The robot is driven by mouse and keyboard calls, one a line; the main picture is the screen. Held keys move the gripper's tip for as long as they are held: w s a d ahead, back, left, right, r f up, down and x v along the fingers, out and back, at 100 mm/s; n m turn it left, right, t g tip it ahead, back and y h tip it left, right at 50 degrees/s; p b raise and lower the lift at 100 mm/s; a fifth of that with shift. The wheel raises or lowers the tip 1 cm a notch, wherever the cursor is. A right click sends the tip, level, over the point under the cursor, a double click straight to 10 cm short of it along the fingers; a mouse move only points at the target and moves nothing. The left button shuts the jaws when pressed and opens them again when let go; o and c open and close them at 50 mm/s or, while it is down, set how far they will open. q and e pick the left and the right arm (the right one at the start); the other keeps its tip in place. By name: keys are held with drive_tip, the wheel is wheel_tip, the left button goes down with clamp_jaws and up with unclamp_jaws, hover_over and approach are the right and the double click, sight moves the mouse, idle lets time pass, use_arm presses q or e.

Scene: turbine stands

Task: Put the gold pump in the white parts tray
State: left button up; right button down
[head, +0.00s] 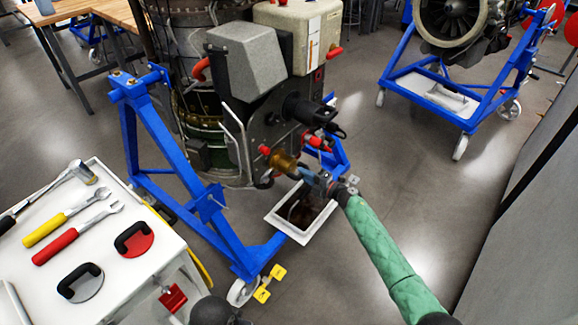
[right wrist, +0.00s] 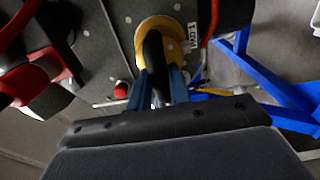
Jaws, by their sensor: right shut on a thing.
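The gold pump (head: 283,161) is at the lower side of the turbine's dark grey panel. In the right wrist view it shows as a gold round flange (right wrist: 145,42) with a dark middle, against the panel. My right gripper (head: 306,175) is shut on the pump; its blue fingers (right wrist: 161,86) sit on either side of the dark part. I cannot tell whether the pump is still attached to the panel. The white parts tray (head: 283,229) is below the gripper, on the blue stand, its inside partly hidden by my gripper. My left gripper is not in view.
The turbine (head: 210,60) stands in a blue stand (head: 160,135). Red-capped fittings (head: 318,142) and a black cylinder (head: 297,108) are close to the gripper. A white tool cart (head: 100,215) stands at left. Open floor (head: 420,190) lies to the right.

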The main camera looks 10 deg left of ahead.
drive_tip(key=shift+s+d+r, duration=0.1)
drive_tip(key=shift+s+d, duration=0.05)
drive_tip(key=shift+d, duration=0.15)
drive_tip(key=shift+s+d, duration=0.1)
drive_tip(key=shift+d, duration=0.1)
idle(0.4)
drive_tip(key=shift+s+d, duration=0.1)
drive_tip(key=shift+d, duration=0.05)
drive_tip(key=shift+s+d+p, duration=0.35)
drive_tip(key=shift+s+d, duration=0.05)
drive_tip(key=shift+d, duration=0.2)
drive_tip(key=p+v, duration=0.1)
drive_tip(key=v, duration=0.9)
drive_tip(key=shift+p, duration=0.35)
idle(0.8)
idle(0.5)
